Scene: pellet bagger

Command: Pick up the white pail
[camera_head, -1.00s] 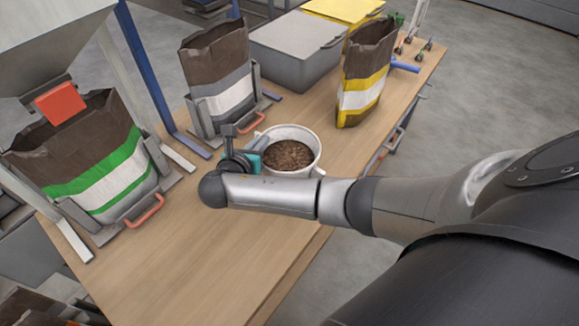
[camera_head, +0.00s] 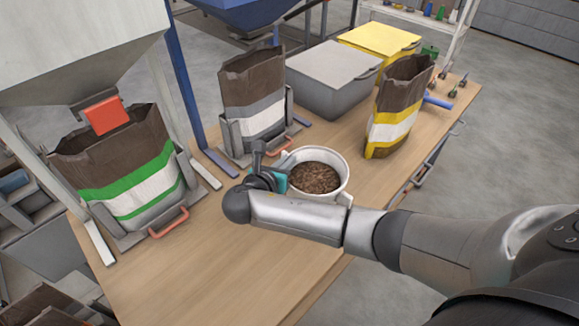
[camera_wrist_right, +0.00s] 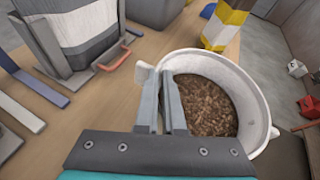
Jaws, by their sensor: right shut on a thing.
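The white pail (camera_head: 326,203) stands upright at the middle of the wooden table and holds brown pellets (camera_head: 314,177). It also shows in the right wrist view (camera_wrist_right: 252,98), with small lugs on its rim. My right gripper (camera_head: 283,175) is shut on the pail's rim at its left side. In the right wrist view its two fingers (camera_wrist_right: 166,95) straddle the wall, one inside and one outside. My right forearm hides the near lower part of the pail, and I cannot tell whether its base touches the table. My left gripper is not in view.
A green-striped bag (camera_head: 128,180) and a grey-striped bag (camera_head: 253,100) stand in holders on the left. A yellow-striped bag (camera_head: 397,110) stands behind the pail to the right. A grey bin (camera_head: 330,80) sits farther back. The table's front left (camera_head: 200,265) is clear.

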